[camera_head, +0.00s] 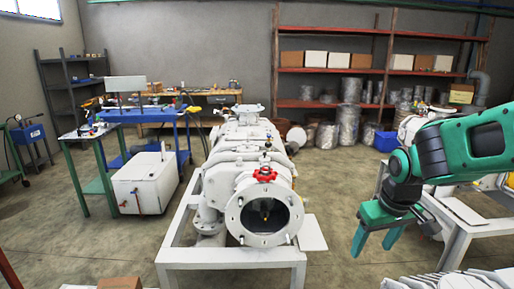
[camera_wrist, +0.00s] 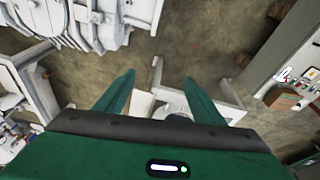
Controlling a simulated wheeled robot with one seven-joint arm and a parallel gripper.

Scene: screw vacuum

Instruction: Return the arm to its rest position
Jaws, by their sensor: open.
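My green gripper (camera_head: 376,240) hangs at the right of the head view with its fingers pointing down, apart from the machines. In the wrist view my gripper (camera_wrist: 158,95) has its two green fingers spread wide, with nothing between them but floor and part of a white frame beyond. My green arm (camera_head: 465,148) reaches in from the right edge of the head view, bent at the wrist. A white vacuum pump (camera_head: 235,170) stands on a white frame (camera_head: 230,256) left of my gripper.
A second white frame (camera_head: 455,245) stands behind and below my arm. White finned parts (camera_head: 450,281) lie at the bottom right. A white tank (camera_head: 144,184) and a blue bench (camera_head: 150,115) are at the left. Red shelves (camera_head: 345,71) line the back wall. Floor between the frames is clear.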

